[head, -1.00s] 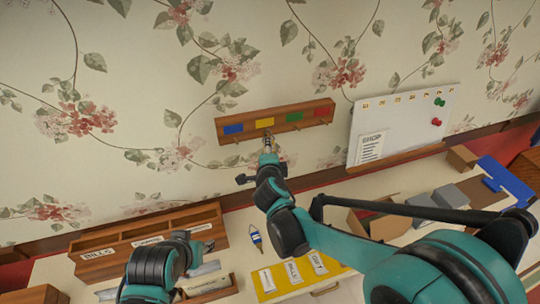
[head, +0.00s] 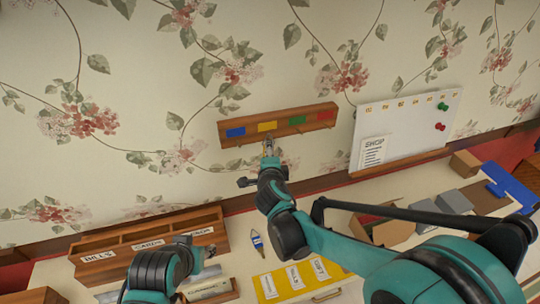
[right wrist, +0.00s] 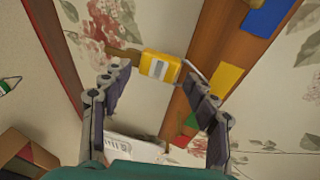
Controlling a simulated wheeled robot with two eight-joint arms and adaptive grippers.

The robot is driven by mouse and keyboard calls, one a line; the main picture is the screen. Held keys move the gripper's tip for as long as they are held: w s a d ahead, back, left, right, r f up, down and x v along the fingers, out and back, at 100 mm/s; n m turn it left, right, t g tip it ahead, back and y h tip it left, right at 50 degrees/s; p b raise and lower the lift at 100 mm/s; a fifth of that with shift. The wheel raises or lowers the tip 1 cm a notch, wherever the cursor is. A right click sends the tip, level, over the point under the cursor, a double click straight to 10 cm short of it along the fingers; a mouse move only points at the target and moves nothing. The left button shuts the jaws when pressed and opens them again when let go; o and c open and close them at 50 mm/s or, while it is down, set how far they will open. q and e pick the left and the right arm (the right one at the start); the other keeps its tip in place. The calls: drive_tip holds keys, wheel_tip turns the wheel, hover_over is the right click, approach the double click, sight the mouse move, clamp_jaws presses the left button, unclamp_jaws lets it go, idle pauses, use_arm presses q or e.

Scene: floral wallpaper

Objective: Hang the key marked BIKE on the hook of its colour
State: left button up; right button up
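The hook rack (head: 313,114) is a wooden strip on the wall with blue, yellow, green and red patches. My right gripper (head: 268,146) is just below its yellow patch (head: 267,127). In the right wrist view, a key with a yellow tag (right wrist: 161,68) lies across the gap just beyond the fingertips of my right gripper (right wrist: 156,80), which stand apart. A thin pale loop or hook shows at the tag's right, beside the rack. The tag's writing is unreadable, and I cannot tell whether it hangs on the hook. My left gripper (head: 208,250) is low left, its fingertips unclear.
A wooden letter sorter (head: 150,240) stands on the desk at left. A blue-and-white tagged item (head: 257,243) lies near a yellow mat (head: 270,291). A whiteboard (head: 405,125) hangs right of the rack. An open cardboard box (head: 392,232) and grey blocks are at right.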

idle(0.3)
drive_tip(key=v, duration=1.2)
drive_tip(key=s+d+f+n+g+h+b, duration=0.2)
drive_tip(key=s+d+f+n+g+b, duration=0.35)
drive_tip(key=d+f, duration=0.7)
drive_tip(key=s+d+f+n+g+y+b, duration=0.1)
drive_tip(key=s+d+f+n+b, duration=0.4)
drive_tip(key=s+f+n, duration=0.3)
drive_tip(key=s+n+b, duration=0.1)
drive_tip(key=s+n, duration=0.2)
drive_tip(key=s, duration=0.1)
drive_tip(key=shift+s+d+f+n+g+y, duration=0.2)
drive_tip(key=shift+f+n+g+y, duration=0.05)
drive_tip(key=shift+n+g+y, duration=0.1)
